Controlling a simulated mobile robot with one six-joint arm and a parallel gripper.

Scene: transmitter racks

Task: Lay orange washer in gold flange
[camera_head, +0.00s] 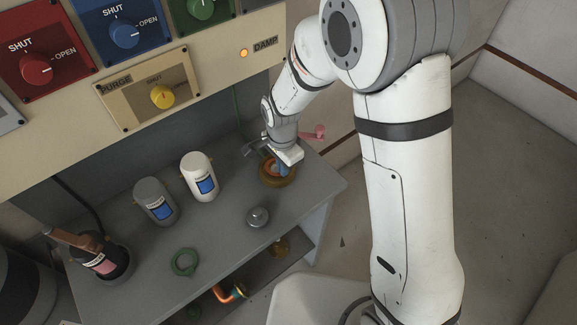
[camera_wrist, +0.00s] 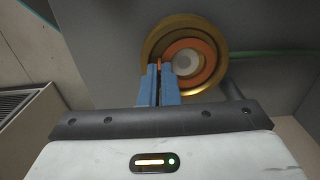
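The gold flange (camera_head: 264,179) is a round ring near the right end of the grey bench, below my gripper (camera_head: 279,170). In the wrist view the gold flange (camera_wrist: 153,42) fills the upper middle. The orange washer (camera_wrist: 206,53) appears inside the flange's outline, slightly toward its lower right, with a pale round centre showing through. My gripper (camera_wrist: 160,66) has its blue fingers close together at the washer's lower left edge, with a thin orange sliver between their tips. I cannot tell whether the washer touches the flange or is just above it. The head view hides most of it.
A silver knob (camera_head: 257,217), a green ring (camera_head: 184,262), a white canister (camera_head: 198,177), a grey canister (camera_head: 155,201) and a dark canister (camera_head: 101,256) stand left of the flange. A pink lever (camera_head: 314,133) is just behind my gripper. The bench front is mostly clear.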

